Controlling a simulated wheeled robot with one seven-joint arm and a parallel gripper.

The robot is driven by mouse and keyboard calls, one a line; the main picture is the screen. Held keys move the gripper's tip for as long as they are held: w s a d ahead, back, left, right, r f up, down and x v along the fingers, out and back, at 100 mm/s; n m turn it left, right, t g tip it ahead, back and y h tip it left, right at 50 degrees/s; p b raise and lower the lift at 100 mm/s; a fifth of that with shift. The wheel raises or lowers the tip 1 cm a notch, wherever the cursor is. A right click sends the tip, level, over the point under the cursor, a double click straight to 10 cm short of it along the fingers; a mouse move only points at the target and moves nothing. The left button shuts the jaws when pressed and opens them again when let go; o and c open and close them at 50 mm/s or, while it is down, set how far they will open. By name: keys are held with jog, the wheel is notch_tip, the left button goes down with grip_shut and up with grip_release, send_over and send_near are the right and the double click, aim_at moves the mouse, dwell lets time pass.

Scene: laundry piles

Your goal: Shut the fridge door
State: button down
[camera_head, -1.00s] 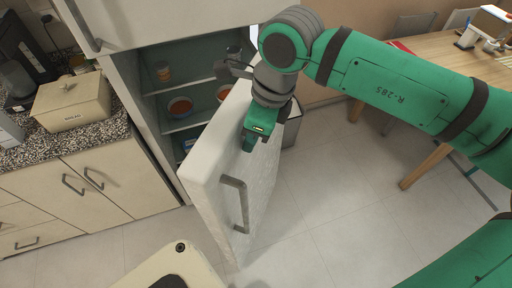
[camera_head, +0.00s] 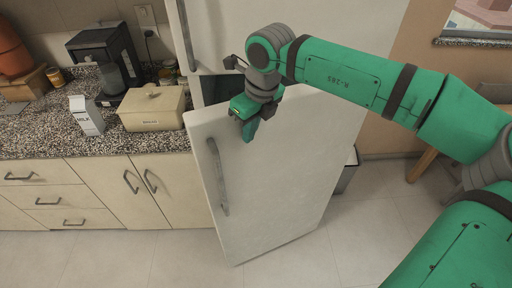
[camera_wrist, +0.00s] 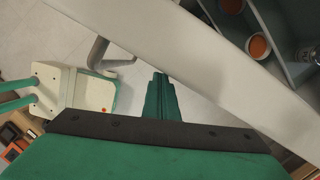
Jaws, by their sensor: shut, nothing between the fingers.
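The white fridge door (camera_head: 275,190) stands partly open in the head view, with a dark gap at its upper left. Its grey handle (camera_head: 217,175) is on the left side of its front; the handle also shows in the wrist view (camera_wrist: 97,52). My gripper (camera_head: 247,131) is shut and empty at the top of the door, in front of its outer face. In the wrist view my shut fingers (camera_wrist: 159,90) point toward the door's edge. I cannot tell whether they touch it. Shelves with bowls (camera_wrist: 259,47) show behind the door in the wrist view.
The granite counter (camera_head: 40,135) left of the fridge holds a bread box (camera_head: 152,110), a milk carton (camera_head: 86,116) and a coffee machine (camera_head: 106,62). A bin (camera_head: 348,170) stands right of the door. The floor in front is clear.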

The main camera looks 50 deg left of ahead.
jog(key=w+a+m, duration=0.2)
jog(key=w+a, duration=0.1)
jog(key=a, duration=0.8)
jog(key=shift+w+m+t, duration=0.15)
jog(key=shift+m+t, duration=0.15)
jog(key=shift+m, duration=0.1)
jog(key=shift+d, duration=0.1)
